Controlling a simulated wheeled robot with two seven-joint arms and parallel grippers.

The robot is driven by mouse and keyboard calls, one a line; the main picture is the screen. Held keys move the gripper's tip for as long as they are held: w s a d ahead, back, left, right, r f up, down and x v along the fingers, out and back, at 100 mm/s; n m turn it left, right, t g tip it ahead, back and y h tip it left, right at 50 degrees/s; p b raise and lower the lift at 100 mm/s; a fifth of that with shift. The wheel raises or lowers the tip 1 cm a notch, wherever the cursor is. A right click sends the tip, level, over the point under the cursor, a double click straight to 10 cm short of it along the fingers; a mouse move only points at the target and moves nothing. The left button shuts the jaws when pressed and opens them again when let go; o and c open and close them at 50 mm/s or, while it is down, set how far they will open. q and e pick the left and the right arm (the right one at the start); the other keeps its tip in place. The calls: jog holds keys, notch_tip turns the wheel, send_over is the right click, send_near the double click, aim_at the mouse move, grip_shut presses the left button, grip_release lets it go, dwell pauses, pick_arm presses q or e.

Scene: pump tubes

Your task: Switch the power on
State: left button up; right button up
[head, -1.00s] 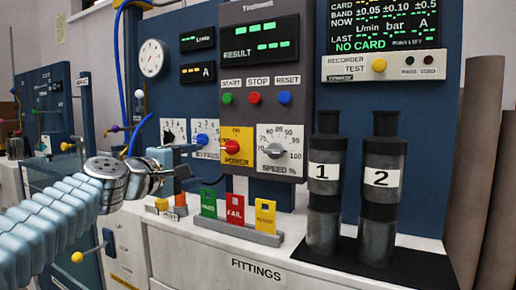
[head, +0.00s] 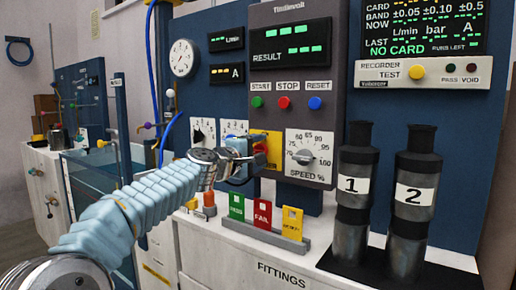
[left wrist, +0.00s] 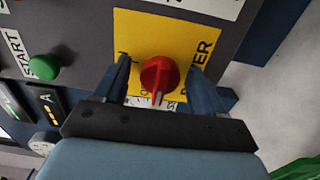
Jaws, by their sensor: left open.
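The red power knob (left wrist: 160,74) sits on its yellow plate (left wrist: 187,30) between the two fingers of my left gripper (left wrist: 160,70) in the left wrist view. The fingers are open, one on each side of the knob, and I see gaps between them and it. The knob's ridge points towards the bottom of that picture; a label there is partly covered. In the head view my left gripper (head: 258,152) is at the plate (head: 273,146), hiding most of the knob. My right gripper is not in view.
The speed dial (head: 304,157) is just right of the plate, and the bypass dial (head: 234,130) is left of it. START, STOP (head: 284,103) and RESET buttons are above. Coloured card holders (head: 263,214) and two dark cylinders (head: 408,215) stand on the bench.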

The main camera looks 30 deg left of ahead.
pick_arm(q)
jog(key=shift+c, duration=0.3)
jog(key=c, duration=1)
jog(key=shift+f+m, duration=0.1)
jog(key=shift+m, duration=0.2)
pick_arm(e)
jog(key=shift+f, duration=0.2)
pick_arm(q)
jog(key=m+b, duration=0.2)
jog(key=shift+f+m, duration=0.1)
jog(key=shift+m, duration=0.2)
jog(key=m+b, duration=0.3)
jog(key=m, duration=0.3)
jog(key=shift+b, duration=0.35)
jog(key=m+b, duration=0.2)
jog(key=m, duration=0.3)
jog(key=shift+m+b, duration=0.3)
jog(key=shift+b, duration=0.05)
jog(key=shift+m+b, duration=0.55)
jog(key=shift+m, duration=1.05)
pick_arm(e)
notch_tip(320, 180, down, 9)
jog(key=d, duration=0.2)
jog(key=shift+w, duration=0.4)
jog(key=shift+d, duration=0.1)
